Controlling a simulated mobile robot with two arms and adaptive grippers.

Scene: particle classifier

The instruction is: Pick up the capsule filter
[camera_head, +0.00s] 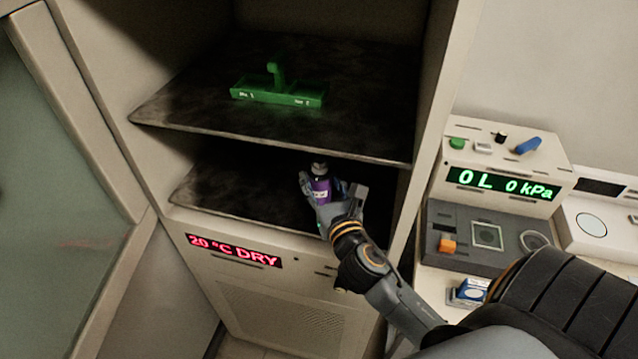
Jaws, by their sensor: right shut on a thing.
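A small purple cylinder with a pale label and a grey top, which looks like the capsule filter (320,190), is at the lower shelf of the open cabinet. My right gripper (322,196) reaches in from the lower right and is shut on it, with fingers on both sides. The cylinder stands nearly upright. I cannot tell whether its base touches the shelf, because the gripper hides it. My left gripper is not in view.
A green holder with an upright handle (278,94) stands on the upper shelf (180,105), whose front edge is just above my gripper. The lower shelf (235,190) is clear to the left. An instrument with a "0 L 0 kPa" display (504,186) stands right of the cabinet.

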